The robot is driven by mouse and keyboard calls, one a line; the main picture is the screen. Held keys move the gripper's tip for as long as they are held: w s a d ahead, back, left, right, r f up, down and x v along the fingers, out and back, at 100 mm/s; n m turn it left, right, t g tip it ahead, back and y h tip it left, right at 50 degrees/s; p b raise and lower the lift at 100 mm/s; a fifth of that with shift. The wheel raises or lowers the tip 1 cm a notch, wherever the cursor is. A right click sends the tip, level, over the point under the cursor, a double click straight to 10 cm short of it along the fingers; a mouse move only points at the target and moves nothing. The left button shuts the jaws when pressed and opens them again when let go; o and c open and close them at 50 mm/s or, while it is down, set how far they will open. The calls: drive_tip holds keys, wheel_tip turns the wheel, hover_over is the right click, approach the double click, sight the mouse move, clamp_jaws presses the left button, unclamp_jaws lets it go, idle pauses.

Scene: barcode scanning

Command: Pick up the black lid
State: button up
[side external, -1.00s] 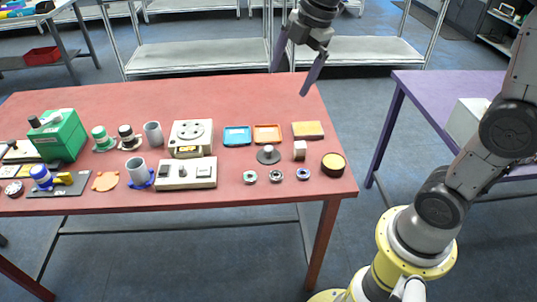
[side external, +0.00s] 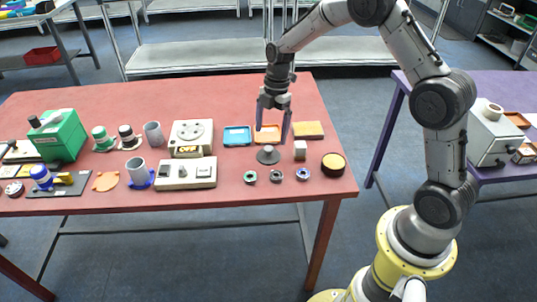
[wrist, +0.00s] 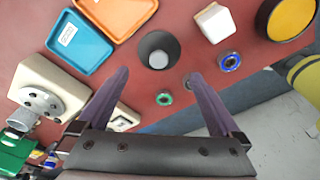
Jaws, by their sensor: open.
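The black lid (side external: 268,158) is a dark disc with a light grey knob on top, flat on the red table. In the wrist view the lid (wrist: 148,38) is just beyond the fingertips, near the top centre. My gripper (side external: 271,134) is open and empty, pointing down just above the lid. In the wrist view the two purple fingers of my gripper (wrist: 157,76) are spread wide, with nothing between them.
Behind the lid are a blue tray (side external: 237,136) and an orange tray (side external: 267,133). A white block (side external: 300,150) and a black round container with a yellow top (side external: 333,163) are to its right. Small rings (side external: 275,176) lie in front; a beige device (side external: 186,173) is left.

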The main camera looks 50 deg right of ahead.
sight(268, 148)
drive_tip(key=shift+w+a+f, duration=0.1)
drive_tip(key=shift+a+f, duration=0.05)
drive_tip(key=shift+f, duration=1)
drive_tip(key=shift+s+a+f, duration=0.1)
drive_tip(key=shift+a+f, duration=0.1)
drive_tip(key=shift+f, duration=1)
drive_tip(key=shift+w+a+f, duration=0.1)
drive_tip(key=shift+a+f, duration=0.05)
drive_tip(key=shift+f, duration=1)
drive_tip(key=c, duration=1)
drive_tip(key=shift+r, duration=0.15)
